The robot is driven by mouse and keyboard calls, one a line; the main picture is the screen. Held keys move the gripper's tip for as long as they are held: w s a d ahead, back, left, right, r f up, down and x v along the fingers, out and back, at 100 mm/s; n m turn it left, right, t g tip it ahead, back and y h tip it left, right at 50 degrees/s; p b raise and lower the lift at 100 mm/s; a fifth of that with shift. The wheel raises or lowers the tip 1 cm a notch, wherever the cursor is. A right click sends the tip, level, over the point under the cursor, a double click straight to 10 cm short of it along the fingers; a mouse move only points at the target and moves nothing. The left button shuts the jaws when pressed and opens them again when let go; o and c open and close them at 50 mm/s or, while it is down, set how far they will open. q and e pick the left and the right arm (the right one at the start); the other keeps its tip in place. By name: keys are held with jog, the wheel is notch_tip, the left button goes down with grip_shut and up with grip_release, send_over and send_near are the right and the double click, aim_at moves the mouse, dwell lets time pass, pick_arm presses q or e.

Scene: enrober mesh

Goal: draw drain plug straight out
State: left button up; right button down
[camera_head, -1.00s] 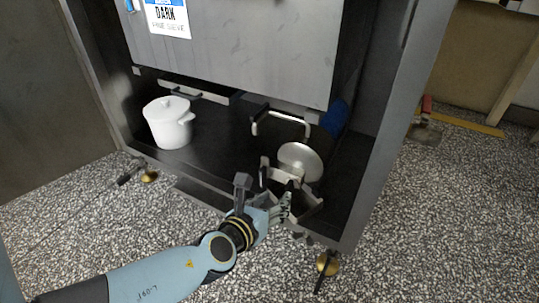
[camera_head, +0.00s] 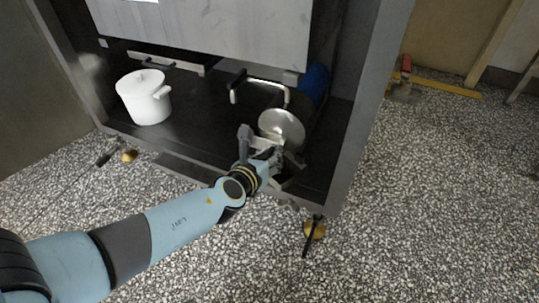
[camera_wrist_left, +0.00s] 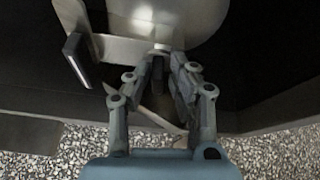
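A round, shiny metal disc (camera_head: 282,128), perhaps the drain plug's face, stands upright inside the dark lower bay of the cabinet. It fills the top of the left wrist view (camera_wrist_left: 185,18), with a small stub (camera_wrist_left: 161,47) at its lower edge. My left gripper (camera_head: 272,156) is just in front of and below the disc. In the left wrist view its fingers (camera_wrist_left: 163,65) are close together, with tips at the stub. Whether they grip it is hidden. A flat metal bracket (camera_wrist_left: 120,48) with a dark upright grip stands left of the fingertips. My right gripper is not in view.
A white lidded pot (camera_head: 143,100) stands on the bay floor at the left. A bent pipe with a black handle (camera_head: 237,77) hangs behind the disc, and a blue cylinder (camera_head: 314,82) lies right of it. The cabinet's right post (camera_head: 362,110) is close by.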

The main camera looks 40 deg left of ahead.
pick_arm(q)
grip_shut()
jog(key=shift+s, duration=0.1)
jog(key=s+d+b, duration=0.1)
jog(key=s+b, duration=0.1)
jog(key=s, duration=0.4)
jog(key=shift+d, duration=0.25)
dwell(0.5)
